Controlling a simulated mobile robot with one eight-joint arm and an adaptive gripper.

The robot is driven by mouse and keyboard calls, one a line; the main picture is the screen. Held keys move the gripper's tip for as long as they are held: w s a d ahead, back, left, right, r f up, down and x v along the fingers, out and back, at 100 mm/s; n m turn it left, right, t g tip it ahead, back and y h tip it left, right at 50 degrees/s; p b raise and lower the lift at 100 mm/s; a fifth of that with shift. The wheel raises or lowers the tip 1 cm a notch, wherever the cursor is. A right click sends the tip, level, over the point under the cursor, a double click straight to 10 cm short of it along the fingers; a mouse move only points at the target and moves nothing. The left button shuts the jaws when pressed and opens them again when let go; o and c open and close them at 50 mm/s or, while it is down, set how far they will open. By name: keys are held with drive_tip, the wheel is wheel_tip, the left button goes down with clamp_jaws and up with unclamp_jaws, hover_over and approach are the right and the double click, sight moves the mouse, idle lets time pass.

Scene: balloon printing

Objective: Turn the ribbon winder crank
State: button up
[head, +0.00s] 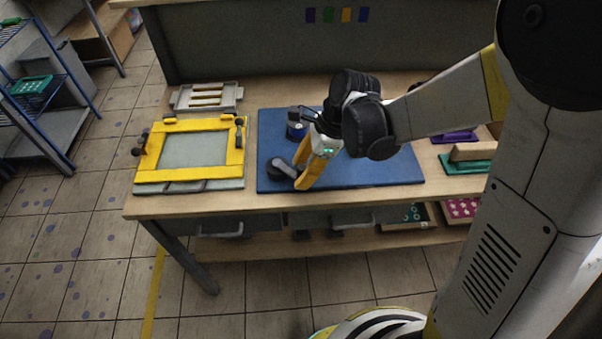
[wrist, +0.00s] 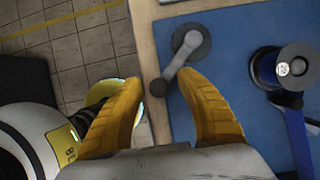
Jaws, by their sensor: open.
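The ribbon winder crank (head: 281,170) is a dark round hub with a grey arm, on the blue mat at its front left. In the wrist view the crank (wrist: 185,50) has its arm slanting down to a small knob end. My gripper (head: 305,180) is tilted down over the mat, its yellow fingers apart. In the wrist view the crank's knob end lies between the open fingers of my gripper (wrist: 158,80); I see no contact. A blue ribbon spool (wrist: 268,68) with a dark disc stands to the right of the crank; it is partly hidden behind my gripper in the head view (head: 296,131).
The blue mat (head: 390,174) lies on a wooden table (head: 210,205). A yellow printing frame (head: 190,182) is at the left, with a grey slotted tray (head: 178,98) behind it. Purple (head: 458,138) and green (head: 465,166) pieces are at the right. Drawers are below the tabletop.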

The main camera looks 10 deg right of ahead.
drive_tip(key=shift+f, duration=0.1)
clamp_jaws()
drive_tip(key=shift+s+a, duration=0.15)
